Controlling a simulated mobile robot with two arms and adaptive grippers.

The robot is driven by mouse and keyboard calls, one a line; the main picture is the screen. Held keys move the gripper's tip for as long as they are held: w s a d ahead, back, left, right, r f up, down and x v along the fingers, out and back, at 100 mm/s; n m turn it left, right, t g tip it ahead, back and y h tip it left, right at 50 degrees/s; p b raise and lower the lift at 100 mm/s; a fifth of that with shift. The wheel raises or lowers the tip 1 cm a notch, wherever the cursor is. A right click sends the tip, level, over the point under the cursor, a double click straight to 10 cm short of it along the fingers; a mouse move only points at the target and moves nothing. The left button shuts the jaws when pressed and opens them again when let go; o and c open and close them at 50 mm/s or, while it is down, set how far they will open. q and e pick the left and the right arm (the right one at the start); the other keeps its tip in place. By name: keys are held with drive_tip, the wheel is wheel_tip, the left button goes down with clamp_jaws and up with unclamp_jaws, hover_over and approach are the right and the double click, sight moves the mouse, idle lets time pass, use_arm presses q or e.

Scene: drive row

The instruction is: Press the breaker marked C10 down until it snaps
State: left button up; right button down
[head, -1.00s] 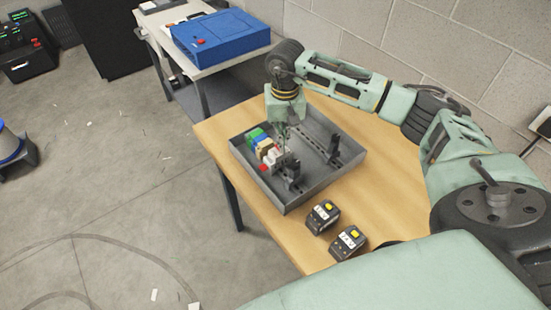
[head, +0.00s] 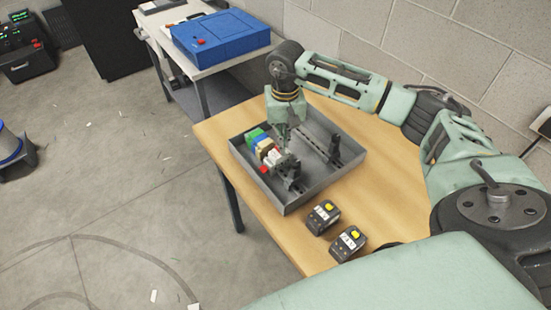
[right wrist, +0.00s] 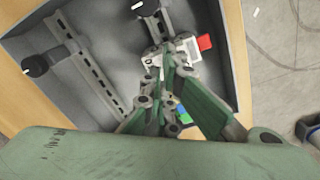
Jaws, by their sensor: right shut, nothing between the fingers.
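A grey tray (head: 315,193) sits on the wooden table with a row of small modules on a rail at its left. The row shows a green block (head: 255,136), tan blocks (head: 264,148) and a white block with a red part (head: 273,157). The white block with red also shows in the right wrist view (right wrist: 191,48). My right gripper (head: 287,149) is shut and empty, pointing down at the near end of this row. Its fingertips are close to the white block; I cannot tell whether they touch. I cannot read a C10 mark. My left gripper is out of view.
Two dark devices with yellow tops, the first (head: 323,217) and the second (head: 348,243), stand on the table (head: 385,190) in front of the tray. A second rail with black end pieces (head: 334,149) lies at the tray's right. A blue case (head: 222,38) is on the other table.

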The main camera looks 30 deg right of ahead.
drive_tip(key=shift+w+r, duration=0.1)
wheel_tip(320, 180, up, 8)
drive_tip(key=p, duration=0.4)
idle(0.6)
idle(0.4)
